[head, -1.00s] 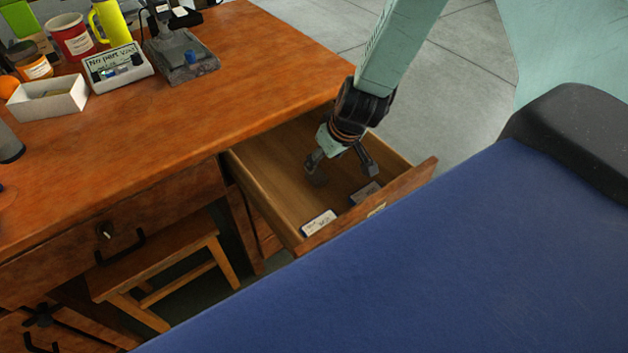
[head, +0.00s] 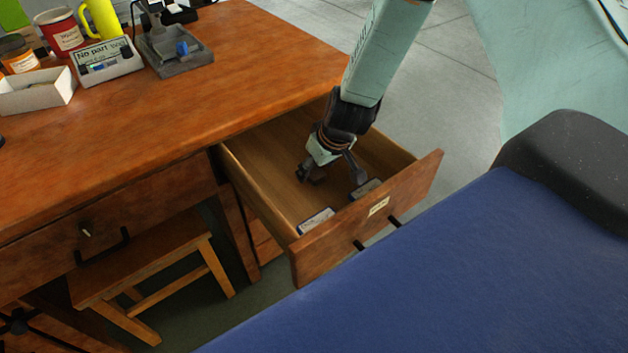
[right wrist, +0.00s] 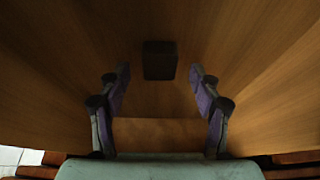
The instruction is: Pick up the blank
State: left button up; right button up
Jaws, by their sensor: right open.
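In the right wrist view a dark, squarish block (right wrist: 160,60), which I take as the blank, lies on the wooden drawer floor, ahead of and between my fingers. My right gripper (right wrist: 160,90) is open, with a finger on each side and nothing held. In the head view my right gripper (head: 332,175) reaches down into the open drawer (head: 262,185). My left gripper is not in view.
Drawer walls stand close around my gripper. The desk (head: 200,110) carries a tray, sign and cups at the far left. A stool (head: 150,265) stands under it.

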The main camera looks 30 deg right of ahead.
jog(key=shift+w+f+b, duration=0.2)
jog(key=shift+f+b, duration=0.15)
jog(key=shift+f, duration=0.35)
jog(key=shift+r, duration=0.1)
jog(key=shift+c, duration=0.2)
grip_shut()
